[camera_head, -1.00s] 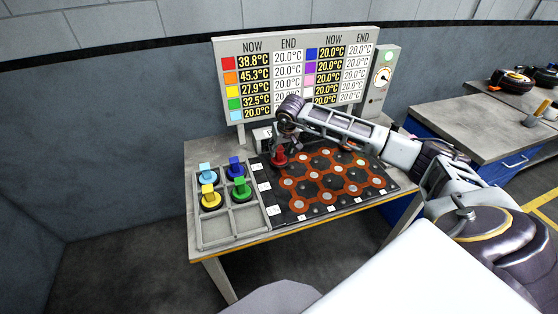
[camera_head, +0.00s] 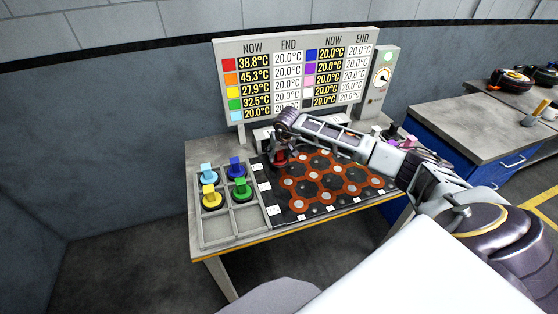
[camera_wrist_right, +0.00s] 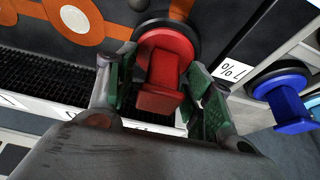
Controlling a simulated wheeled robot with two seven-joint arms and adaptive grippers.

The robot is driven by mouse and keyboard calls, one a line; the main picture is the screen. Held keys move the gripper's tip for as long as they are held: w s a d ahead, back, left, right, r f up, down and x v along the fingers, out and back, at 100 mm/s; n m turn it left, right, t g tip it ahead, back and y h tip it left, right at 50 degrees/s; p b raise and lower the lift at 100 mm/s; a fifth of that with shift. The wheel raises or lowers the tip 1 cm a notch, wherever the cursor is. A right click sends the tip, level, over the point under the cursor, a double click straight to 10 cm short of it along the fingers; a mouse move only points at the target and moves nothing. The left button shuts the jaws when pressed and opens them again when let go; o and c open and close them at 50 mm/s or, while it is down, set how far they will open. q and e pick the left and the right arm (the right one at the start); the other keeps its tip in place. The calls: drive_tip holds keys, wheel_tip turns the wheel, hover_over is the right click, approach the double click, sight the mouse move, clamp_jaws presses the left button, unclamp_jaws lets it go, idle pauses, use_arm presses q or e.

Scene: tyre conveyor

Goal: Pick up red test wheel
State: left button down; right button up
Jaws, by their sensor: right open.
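The red test wheel (camera_wrist_right: 168,62) has a red block handle and a black tyre, and stands at the back left corner of the black board with orange rings. In the head view the red wheel (camera_head: 279,158) is partly hidden by my right gripper (camera_head: 282,152). In the right wrist view my right gripper (camera_wrist_right: 158,95) is open, with one green-padded finger on each side of the red handle. I cannot tell whether the pads touch it. My left gripper is not in view.
A grey tray (camera_head: 247,220) left of the board holds light blue (camera_head: 207,170), blue (camera_head: 236,166), yellow (camera_head: 211,197) and green (camera_head: 240,188) wheels. A temperature display (camera_head: 292,75) stands behind. A second workbench (camera_head: 470,125) is at the right.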

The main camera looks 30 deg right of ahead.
drive_tip(key=shift+c, duration=0.3)
clamp_jaws()
drive_tip(key=shift+r, duration=0.1)
drive_tip(key=shift+r+b, duration=0.95)
drive_tip(key=shift+r, duration=4)
